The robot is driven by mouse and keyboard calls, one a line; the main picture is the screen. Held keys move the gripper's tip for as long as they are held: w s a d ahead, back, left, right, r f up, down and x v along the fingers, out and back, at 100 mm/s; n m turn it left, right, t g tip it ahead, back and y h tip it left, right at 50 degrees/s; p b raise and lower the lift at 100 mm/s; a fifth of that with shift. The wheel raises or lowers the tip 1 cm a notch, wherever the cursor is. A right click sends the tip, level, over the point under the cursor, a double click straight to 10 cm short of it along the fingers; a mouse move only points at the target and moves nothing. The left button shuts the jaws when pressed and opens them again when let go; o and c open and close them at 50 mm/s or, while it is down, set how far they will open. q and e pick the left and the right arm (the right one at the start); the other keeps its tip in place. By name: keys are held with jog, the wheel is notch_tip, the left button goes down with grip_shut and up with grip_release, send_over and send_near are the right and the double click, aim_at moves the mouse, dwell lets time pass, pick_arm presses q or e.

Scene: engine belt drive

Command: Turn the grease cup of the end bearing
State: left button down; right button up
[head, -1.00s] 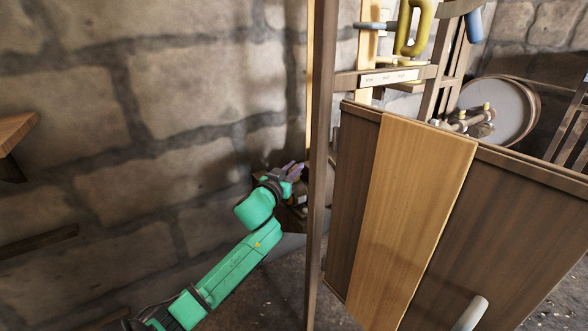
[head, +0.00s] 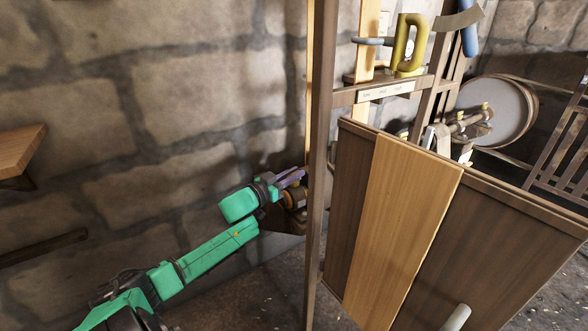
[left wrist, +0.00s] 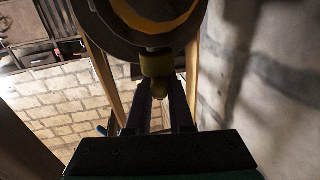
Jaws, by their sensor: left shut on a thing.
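My left gripper (head: 303,173) reaches in from the left, beside the tall wooden post. In the left wrist view, its two dark fingers (left wrist: 160,100) are shut on the brass-coloured grease cup (left wrist: 157,66), one on each side. The cup sits directly below the dark round end bearing (left wrist: 118,38), which has a yellow-orange inner ring. In the head view, a brass-coloured round part (head: 294,198) shows just under the gripper; the post hides what lies to its right. My right gripper is not in view.
The wooden post (head: 318,150) stands close to the right of my left gripper. A stone wall (head: 170,100) runs behind. A wooden shelf (head: 20,150) juts in at the left.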

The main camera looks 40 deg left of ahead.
pick_arm(q)
jog(key=shift+a+m+h, duration=0.1)
jog(key=shift+m+h, duration=0.3)
jog(key=shift+h, duration=0.1)
jog(key=shift+h+b, duration=0.3)
jog(key=shift+h, duration=0.1)
jog(key=shift+m+g+h+b, duration=0.4)
jog(key=shift+m+h+b, duration=0.15)
jog(key=shift+m+h, duration=0.45)
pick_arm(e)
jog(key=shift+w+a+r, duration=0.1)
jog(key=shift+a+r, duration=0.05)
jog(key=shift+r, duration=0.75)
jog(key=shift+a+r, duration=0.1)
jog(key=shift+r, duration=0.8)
pick_arm(q)
jog(key=c, duration=0.8)
grip_release()
